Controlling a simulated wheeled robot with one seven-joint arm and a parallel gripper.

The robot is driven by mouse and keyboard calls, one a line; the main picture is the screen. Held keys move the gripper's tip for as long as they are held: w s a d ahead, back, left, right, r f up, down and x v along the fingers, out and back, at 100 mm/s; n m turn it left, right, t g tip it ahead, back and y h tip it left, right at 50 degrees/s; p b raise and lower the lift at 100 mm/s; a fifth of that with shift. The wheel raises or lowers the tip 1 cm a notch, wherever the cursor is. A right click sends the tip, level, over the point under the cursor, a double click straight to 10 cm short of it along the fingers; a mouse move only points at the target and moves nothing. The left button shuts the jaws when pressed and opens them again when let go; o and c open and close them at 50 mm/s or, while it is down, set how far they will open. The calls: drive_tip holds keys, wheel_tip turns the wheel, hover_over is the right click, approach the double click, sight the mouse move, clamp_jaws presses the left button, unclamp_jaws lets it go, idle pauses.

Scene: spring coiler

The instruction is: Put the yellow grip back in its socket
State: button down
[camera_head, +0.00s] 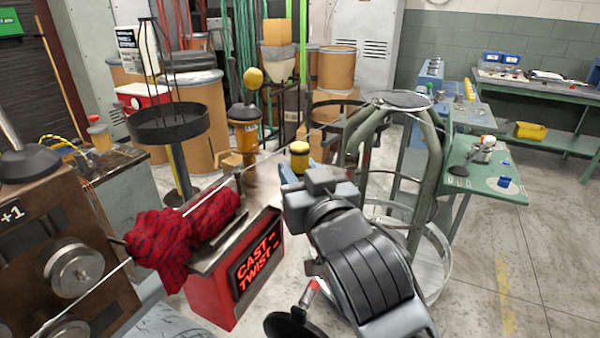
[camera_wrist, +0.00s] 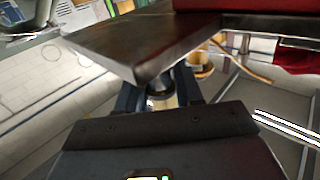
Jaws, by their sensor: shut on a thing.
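The yellow grip (camera_head: 299,158) is a short yellow cylinder with a dark band. It stands up between the blue fingers of my gripper (camera_head: 298,170), near the middle of the head view. My gripper is shut on it. In the wrist view the grip (camera_wrist: 162,98) shows as a pale yellow body with a dark round end between the fingers, partly hidden by a metal plate (camera_wrist: 150,45) that crosses close in front. I cannot make out the socket in either view.
A taut wire (camera_head: 300,136) runs past the gripper. A green tubular frame (camera_head: 425,180) stands close on the right. Open floor (camera_head: 540,240) lies far right.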

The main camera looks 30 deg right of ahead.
drive_tip(key=shift+f, duration=0.15)
drive_tip(key=c, duration=0.7)
unclamp_jaws()
drive_tip(key=shift+c, duration=0.2)
drive_tip(key=shift+s, duration=0.15)
drive_tip(key=s+a, duration=0.2)
drive_tip(key=s, duration=0.9)
drive_tip(key=shift+s+p, duration=0.3)
drive_tip(key=shift+p, duration=0.15)
